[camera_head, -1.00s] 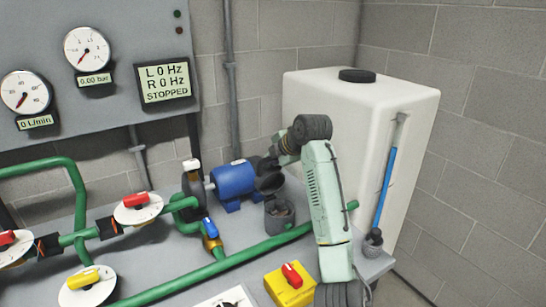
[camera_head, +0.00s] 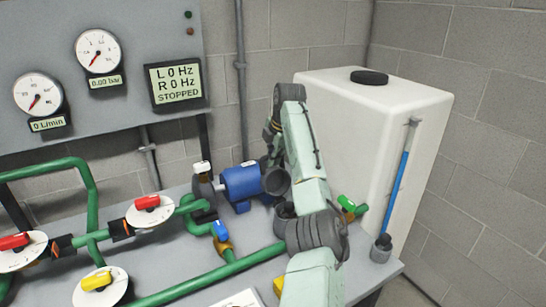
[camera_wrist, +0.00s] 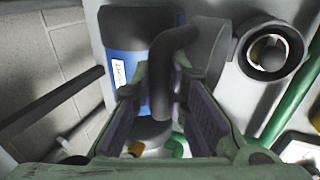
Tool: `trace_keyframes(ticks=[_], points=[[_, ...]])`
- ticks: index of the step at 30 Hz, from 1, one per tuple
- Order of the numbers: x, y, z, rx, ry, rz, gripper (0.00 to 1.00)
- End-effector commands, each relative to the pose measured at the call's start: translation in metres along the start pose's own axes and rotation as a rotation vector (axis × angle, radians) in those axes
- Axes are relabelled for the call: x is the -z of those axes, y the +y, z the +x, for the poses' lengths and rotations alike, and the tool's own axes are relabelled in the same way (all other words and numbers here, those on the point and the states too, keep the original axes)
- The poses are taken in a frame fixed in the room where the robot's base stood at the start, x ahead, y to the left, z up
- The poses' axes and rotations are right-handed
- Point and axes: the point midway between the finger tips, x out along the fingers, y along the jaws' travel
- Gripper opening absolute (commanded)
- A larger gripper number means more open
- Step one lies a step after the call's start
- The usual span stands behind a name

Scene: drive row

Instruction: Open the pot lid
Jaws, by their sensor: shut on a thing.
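The pot (camera_head: 284,217) is a small dark-grey cup on the bench, partly behind my arm. In the wrist view its round mouth (camera_wrist: 239,52) is uncovered and a grey lump shows inside. The dark pot lid (camera_head: 277,182) stands tilted up beside the mouth, next to the blue pump motor. In the wrist view the lid (camera_wrist: 208,50) has a dark bent handle running between my finger pads. My gripper (camera_wrist: 178,80) is shut on this handle. In the head view the fingertips are mostly hidden by my arm.
The blue motor (camera_head: 240,183) is close to the lid. A green-handled valve (camera_head: 347,204) is right of my arm, before the white tank (camera_head: 385,110). Green pipes (camera_head: 200,276) and a blue-handled valve (camera_head: 220,231) lie left of the pot.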

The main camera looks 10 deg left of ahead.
Motion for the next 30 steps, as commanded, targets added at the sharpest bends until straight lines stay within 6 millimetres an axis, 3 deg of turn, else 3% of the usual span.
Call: trace_keyframes(ticks=[11,12,21,30], points=[[-0.0017,0.0015,-0.0023,-0.002,-0.007,-0.003,0.0],[-0.0017,0.0015,-0.0023,-0.002,-0.007,-0.003,0.15],[-0.0016,0.0004,-0.001,0.001,-0.004,0.0,0.35],[-0.0016,-0.0004,-0.0015,0.003,-0.003,0.001,0.35]])
